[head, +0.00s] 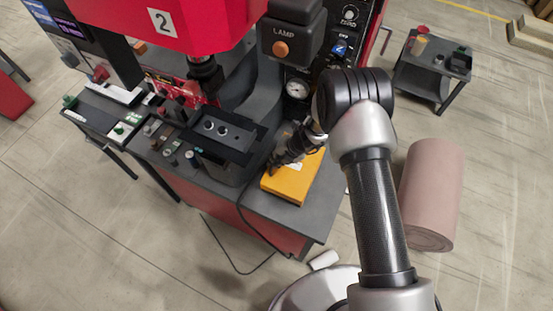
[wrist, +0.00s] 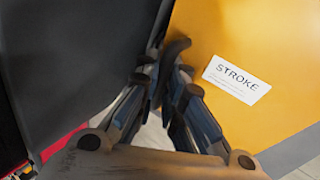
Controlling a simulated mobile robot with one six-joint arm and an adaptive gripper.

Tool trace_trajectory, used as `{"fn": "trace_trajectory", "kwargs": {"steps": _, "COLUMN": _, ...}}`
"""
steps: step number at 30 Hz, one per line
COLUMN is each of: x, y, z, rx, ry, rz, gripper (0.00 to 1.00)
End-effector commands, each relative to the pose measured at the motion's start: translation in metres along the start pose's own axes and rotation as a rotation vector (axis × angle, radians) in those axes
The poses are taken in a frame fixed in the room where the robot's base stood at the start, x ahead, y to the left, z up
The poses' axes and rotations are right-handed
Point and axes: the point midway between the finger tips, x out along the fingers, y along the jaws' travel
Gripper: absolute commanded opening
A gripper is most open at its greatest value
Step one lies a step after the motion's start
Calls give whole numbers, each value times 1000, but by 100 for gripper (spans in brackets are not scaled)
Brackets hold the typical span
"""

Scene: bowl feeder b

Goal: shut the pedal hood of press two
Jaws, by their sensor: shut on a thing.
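Press two (head: 205,25) is the red machine with a "2" plate, at the top of the head view. The yellow pedal hood (head: 294,184) sits on the dark bench top to the right of the press's black block. It fills the right of the wrist view (wrist: 270,45), with a "STROKE" label. My gripper (head: 272,167) reaches down over the hood's left edge. In the wrist view my gripper (wrist: 167,75) has its fingers close together on a small dark piece at that edge, apparently the hood's grip. The fingers hide most of this piece.
A black block with two round holes (head: 222,133) stands close to the left of the hood. A lamp box (head: 292,35) and a gauge (head: 297,88) are behind. A cable hangs below the bench.

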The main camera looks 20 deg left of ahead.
Motion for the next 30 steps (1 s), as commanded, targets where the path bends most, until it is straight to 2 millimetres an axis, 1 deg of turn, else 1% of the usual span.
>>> {"fn": "trace_trajectory", "kwargs": {"steps": 2, "x": 2, "y": 1, "z": -1, "rx": -3, "ry": 1, "rz": 0, "gripper": 0}}
{"fn": "trace_trajectory", "kwargs": {"steps": 3, "x": 2, "y": 1, "z": -1, "rx": -3, "ry": 1, "rz": 0, "gripper": 9}}
{"fn": "trace_trajectory", "kwargs": {"steps": 7, "x": 2, "y": 1, "z": -1, "rx": -2, "ry": 2, "rz": 0, "gripper": 18}}
{"fn": "trace_trajectory", "kwargs": {"steps": 17, "x": 1, "y": 0, "z": -1, "rx": -1, "ry": 1, "rz": -1, "gripper": 18}}
{"fn": "trace_trajectory", "kwargs": {"steps": 20, "x": -4, "y": 0, "z": 0, "rx": 0, "ry": 0, "rz": -1, "gripper": 18}}
{"fn": "trace_trajectory", "kwargs": {"steps": 23, "x": -18, "y": 0, "z": 1, "rx": 0, "ry": -2, "rz": 0, "gripper": 18}}
{"fn": "trace_trajectory", "kwargs": {"steps": 30, "x": -69, "y": 0, "z": 0, "rx": -1, "ry": -1, "rz": 1, "gripper": 18}}
